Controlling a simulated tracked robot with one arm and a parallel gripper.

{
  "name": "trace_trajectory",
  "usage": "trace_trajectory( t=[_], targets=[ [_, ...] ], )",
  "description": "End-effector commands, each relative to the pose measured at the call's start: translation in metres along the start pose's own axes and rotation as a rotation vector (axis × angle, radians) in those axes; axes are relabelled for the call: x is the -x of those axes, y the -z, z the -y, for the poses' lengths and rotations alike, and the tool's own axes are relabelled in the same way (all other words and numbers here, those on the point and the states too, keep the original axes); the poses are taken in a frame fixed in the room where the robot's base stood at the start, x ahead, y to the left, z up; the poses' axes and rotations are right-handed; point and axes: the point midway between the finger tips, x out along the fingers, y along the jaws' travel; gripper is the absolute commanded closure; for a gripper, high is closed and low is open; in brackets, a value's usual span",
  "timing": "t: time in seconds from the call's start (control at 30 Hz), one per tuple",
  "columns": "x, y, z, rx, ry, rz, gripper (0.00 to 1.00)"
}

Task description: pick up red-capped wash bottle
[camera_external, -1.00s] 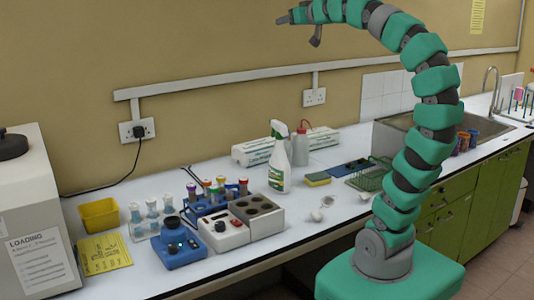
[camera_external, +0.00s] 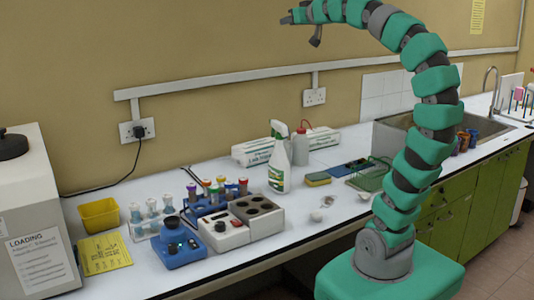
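The red-capped wash bottle (camera_external: 301,149) stands upright on the white bench, near the wall. It has a pale body and a red cap with a thin red tube. A white spray bottle (camera_external: 279,172) with a green head stands just in front of it and to its left, beside its left edge. My gripper (camera_external: 299,32) is high in front of the wall, well above the bottles. Its fingers are spread apart, and nothing is between them.
Long white and green boxes (camera_external: 252,152) lie behind the bottles. A yellow-green sponge (camera_external: 318,179) and green wire rack (camera_external: 371,176) lie to the right. Some bench around the small white pieces is clear.

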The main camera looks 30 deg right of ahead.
Motion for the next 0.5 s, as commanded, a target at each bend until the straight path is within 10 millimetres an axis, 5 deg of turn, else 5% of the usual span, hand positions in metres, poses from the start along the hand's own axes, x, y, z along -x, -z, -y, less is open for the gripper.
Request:
trace_trajectory(
  t=[0.17, 0.5],
  targets=[
    [-0.027, -0.017, -0.012, -0.166, 0.028, 0.041, 0.69],
    [-0.155, -0.132, -0.107, -1.294, 0.054, 0.231, 0.69]
  ],
)
